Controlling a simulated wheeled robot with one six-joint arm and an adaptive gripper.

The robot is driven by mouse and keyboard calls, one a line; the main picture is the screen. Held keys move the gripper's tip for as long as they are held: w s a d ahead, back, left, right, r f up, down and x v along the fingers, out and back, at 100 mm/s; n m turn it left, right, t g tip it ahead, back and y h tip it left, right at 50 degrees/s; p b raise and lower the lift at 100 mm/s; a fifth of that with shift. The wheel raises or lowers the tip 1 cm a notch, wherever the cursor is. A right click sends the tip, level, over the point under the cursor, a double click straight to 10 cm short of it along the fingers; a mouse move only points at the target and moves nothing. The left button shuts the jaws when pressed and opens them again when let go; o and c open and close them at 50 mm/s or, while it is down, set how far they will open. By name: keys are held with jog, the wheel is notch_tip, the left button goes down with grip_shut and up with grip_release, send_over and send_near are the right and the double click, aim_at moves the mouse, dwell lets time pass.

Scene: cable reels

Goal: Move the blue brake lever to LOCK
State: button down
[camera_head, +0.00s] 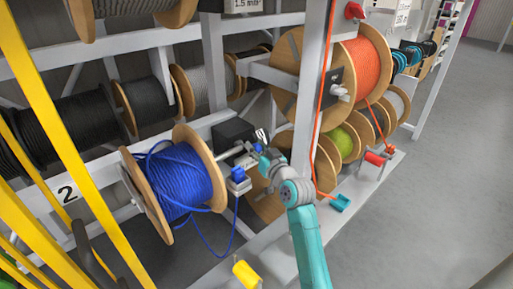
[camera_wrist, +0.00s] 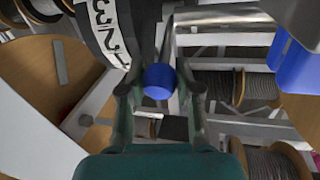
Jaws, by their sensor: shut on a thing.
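The blue brake lever shows its round blue knob (camera_wrist: 159,80) in the wrist view, between the two fingers of my gripper (camera_wrist: 160,95). The fingers are shut on the knob. A dark shaft-like part shows beyond the knob, but I cannot tell the lever's angle. In the head view my gripper (camera_head: 260,151) is at the right end of the axle of the blue cable reel (camera_head: 182,182), by a dark box. No LOCK marking is readable.
A curved black-and-white number scale (camera_wrist: 108,30) is close to my left finger in the wrist view. A blue block (camera_head: 238,180) is just below my gripper. The orange reel (camera_head: 363,68) and a grey upright (camera_head: 310,90) stand close right. Open floor (camera_head: 440,180) lies right.

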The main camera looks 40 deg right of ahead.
jog(key=shift+s+f, duration=0.1)
jog(key=shift+f, duration=0.25)
jog(key=shift+s+f, duration=0.15)
jog(key=shift+f, duration=1.05)
jog(key=shift+s+f, duration=0.1)
jog(key=shift+f, duration=1.1)
jog(key=c, duration=0.8)
grip_release()
jog(key=shift+r, duration=0.1)
